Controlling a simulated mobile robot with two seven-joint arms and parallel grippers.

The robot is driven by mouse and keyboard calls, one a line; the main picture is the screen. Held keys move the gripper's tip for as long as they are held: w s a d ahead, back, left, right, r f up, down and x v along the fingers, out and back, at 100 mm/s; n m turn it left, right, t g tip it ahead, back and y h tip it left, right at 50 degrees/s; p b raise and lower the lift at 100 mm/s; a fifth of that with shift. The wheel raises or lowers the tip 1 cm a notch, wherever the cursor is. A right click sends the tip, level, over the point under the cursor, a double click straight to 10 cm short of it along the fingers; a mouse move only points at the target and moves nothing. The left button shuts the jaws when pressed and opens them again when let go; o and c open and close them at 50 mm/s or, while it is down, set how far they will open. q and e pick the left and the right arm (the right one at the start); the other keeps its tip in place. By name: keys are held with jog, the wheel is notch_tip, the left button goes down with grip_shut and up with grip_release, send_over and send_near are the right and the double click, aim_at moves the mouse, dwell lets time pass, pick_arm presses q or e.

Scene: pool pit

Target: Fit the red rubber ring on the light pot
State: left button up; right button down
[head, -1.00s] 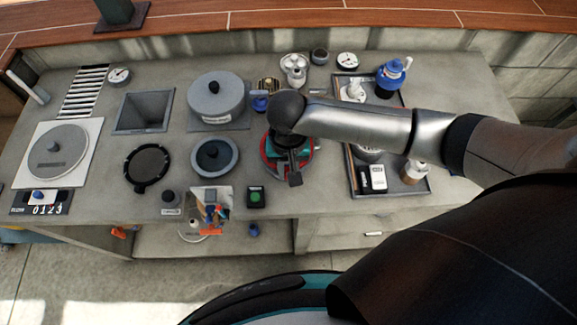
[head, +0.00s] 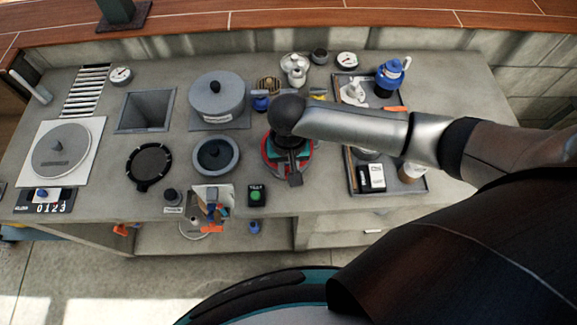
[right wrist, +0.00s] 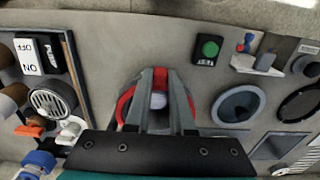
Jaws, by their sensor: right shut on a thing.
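My right gripper (right wrist: 158,75) is shut on the far edge of the red rubber ring (right wrist: 123,106) in the right wrist view. Red shows on both sides of the fingers and between their tips. A pale round part shows between the fingers, inside the ring. In the head view the ring (head: 267,158) is mostly hidden under my right wrist, low over the counter; I cannot tell whether it touches what is below. A round blue-grey pot (head: 233,155), possibly the light pot, stands left of the gripper and also shows in the right wrist view (right wrist: 257,101). My left gripper is not in view.
A tray (head: 418,188) with several parts lies to the right, partly under my arm. A lidded grey pot (head: 217,97) stands behind. A green-button box (head: 257,196) is near the front edge. A black ring (head: 149,166) and a square opening (head: 146,110) lie left.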

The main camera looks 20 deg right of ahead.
jog(key=shift+f, duration=0.2)
jog(key=shift+f, duration=0.25)
jog(key=shift+f+p, duration=0.3)
dwell(1.2)
jog(key=c, duration=0.5)
grip_release()
jog(key=shift+c, duration=0.2)
jog(key=shift+r+p, duration=1.3)
jog(key=shift+p, duration=0.2)
jog(key=shift+r, duration=1.2)
jog(key=shift+r, duration=0.1)
